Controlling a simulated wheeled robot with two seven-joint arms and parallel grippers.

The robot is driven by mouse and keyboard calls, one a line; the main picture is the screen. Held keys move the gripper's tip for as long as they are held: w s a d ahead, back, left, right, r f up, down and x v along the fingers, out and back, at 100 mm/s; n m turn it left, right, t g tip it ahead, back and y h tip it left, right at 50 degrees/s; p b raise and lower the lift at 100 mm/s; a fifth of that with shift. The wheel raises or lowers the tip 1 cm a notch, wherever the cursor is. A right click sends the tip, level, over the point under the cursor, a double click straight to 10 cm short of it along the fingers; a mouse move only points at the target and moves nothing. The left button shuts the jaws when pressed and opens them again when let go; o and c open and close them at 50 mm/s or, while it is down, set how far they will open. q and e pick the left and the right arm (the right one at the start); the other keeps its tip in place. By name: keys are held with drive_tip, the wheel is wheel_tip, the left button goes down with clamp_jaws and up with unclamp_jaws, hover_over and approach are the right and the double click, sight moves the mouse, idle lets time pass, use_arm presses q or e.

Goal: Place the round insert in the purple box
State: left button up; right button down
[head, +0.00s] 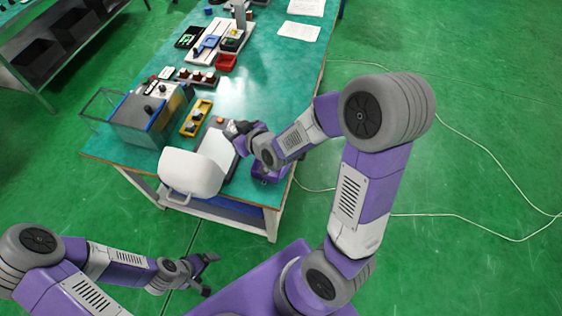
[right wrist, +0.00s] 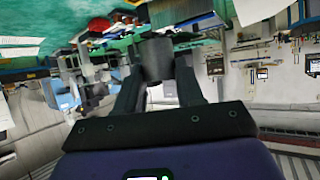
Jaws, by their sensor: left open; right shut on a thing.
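The purple box (head: 262,176) sits near the front right corner of the green table, partly hidden under my right forearm. My right gripper (head: 235,128) is above the table, to the upper left of the box. In the right wrist view its fingers (right wrist: 157,85) are shut on a dark grey, round-looking piece (right wrist: 157,58), which looks like the round insert. The piece is hard to make out in the head view. My left gripper (head: 208,273) is open and empty, low in front of the table and away from the box.
A white rounded housing (head: 190,172) stands at the table's front edge, left of the box. A yellow tray (head: 197,118) and a clear-walled tank (head: 140,118) lie behind it. A red bin (head: 226,62) is farther back. The table (head: 275,85) is bare on the right behind my right arm.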

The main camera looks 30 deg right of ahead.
use_arm(q)
drive_tip(key=shift+o, duration=0.4)
wheel_tip(320, 180, down, 3)
drive_tip(key=b, duration=0.2)
drive_tip(key=shift+f+b, duration=0.1)
drive_tip(key=shift+b, duration=0.3)
use_arm(e)
drive_tip(key=d+f+m+g+h+b, duration=0.1)
drive_tip(key=d+f+m+g+h, duration=0.1)
drive_tip(key=f, duration=0.5)
drive_tip(key=d+f+m+g+h+b, duration=0.2)
drive_tip(key=d+f+m+h, duration=0.3)
drive_tip(key=f+m+h, duration=0.1)
drive_tip(key=d+f+m+g+h+b, duration=0.1)
drive_tip(key=d+f+m+h+b, duration=0.1)
drive_tip(key=f, duration=0.6)
drive_tip(key=shift+w+d+m+g+h, duration=0.2)
drive_tip(key=shift+d+m+h, duration=0.2)
drive_tip(key=shift+m+h, duration=0.45)
drive_tip(key=shift+w+d+m+g+h, duration=0.2)
drive_tip(key=shift+d+m+h, duration=0.25)
drive_tip(key=shift+m, duration=0.6)
use_arm(q)
wheel_tip(320, 180, down, 6)
drive_tip(key=b, duration=0.1)
drive_tip(key=shift+f, duration=0.15)
use_arm(e)
drive_tip(key=shift+a+f, duration=0.1)
drive_tip(key=shift+f, duration=1.95)
